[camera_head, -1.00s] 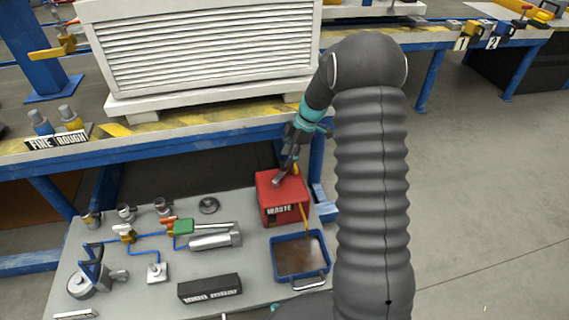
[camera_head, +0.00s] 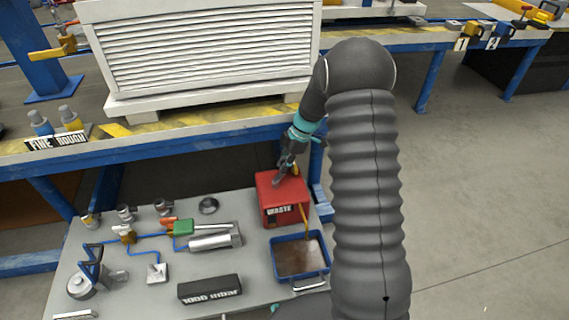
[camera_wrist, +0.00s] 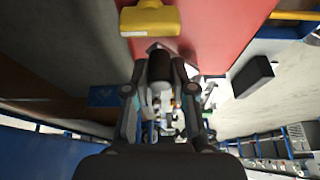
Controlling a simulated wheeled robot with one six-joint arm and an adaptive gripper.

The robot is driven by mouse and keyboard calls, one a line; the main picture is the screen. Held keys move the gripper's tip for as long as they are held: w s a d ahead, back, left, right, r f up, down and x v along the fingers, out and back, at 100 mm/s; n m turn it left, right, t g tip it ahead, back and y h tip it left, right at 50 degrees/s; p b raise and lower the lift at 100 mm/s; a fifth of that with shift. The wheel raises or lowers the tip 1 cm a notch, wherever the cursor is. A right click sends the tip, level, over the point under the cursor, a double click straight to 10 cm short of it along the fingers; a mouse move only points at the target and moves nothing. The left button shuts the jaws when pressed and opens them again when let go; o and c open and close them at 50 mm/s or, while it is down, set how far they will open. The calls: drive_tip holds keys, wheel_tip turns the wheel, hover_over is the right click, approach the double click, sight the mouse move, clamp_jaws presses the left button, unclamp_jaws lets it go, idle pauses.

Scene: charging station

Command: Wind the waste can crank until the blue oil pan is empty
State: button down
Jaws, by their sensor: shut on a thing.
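The red waste can (camera_head: 283,203) with a WASTE label stands on the grey lower board. Its red face also fills the top of the wrist view (camera_wrist: 215,35). The blue oil pan (camera_head: 300,262) sits in front of it and has brown oil in it. A yellow hose runs from the can to the pan. My gripper (camera_head: 281,178) is at the top of the can, fingers angled down. In the wrist view my gripper (camera_wrist: 160,85) is shut on a dark cylindrical crank knob (camera_wrist: 160,65). The rest of the crank is mostly hidden.
A dark box marked 1000 mbar (camera_head: 210,289), a silver cylinder (camera_head: 214,243) and valves with blue lines stand left of the can. The bench (camera_head: 180,131) with a white louvred unit (camera_head: 205,50) overhangs behind. Open floor lies to the right.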

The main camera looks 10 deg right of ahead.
drive_tip(key=shift+s+d+f+m+b, duration=0.15)
drive_tip(key=shift+f+m+b, duration=0.15)
drive_tip(key=shift+b, duration=0.4)
drive_tip(key=m+b, duration=0.1)
drive_tip(key=t+b, duration=0.1)
drive_tip(key=shift+s+d+m+b, duration=0.25)
drive_tip(key=shift+s+m+b, duration=0.05)
drive_tip(key=shift+m, duration=0.1)
drive_tip(key=shift+s+d+r+m+t+b, duration=0.15)
drive_tip(key=shift+s+m+b, duration=0.1)
drive_tip(key=shift+m+b, duration=0.3)
drive_tip(key=shift+s+d+r+m+t+b, duration=0.1)
drive_tip(key=shift+s+m+t+b, duration=0.1)
drive_tip(key=shift+m+b, duration=0.3)
drive_tip(key=c, duration=0.9)
unclamp_jaws()
drive_tip(key=shift+c, duration=0.2)
drive_tip(key=shift+r, duration=0.1)
drive_tip(key=v, duration=1.2)
drive_tip(key=shift+a, duration=0.15)
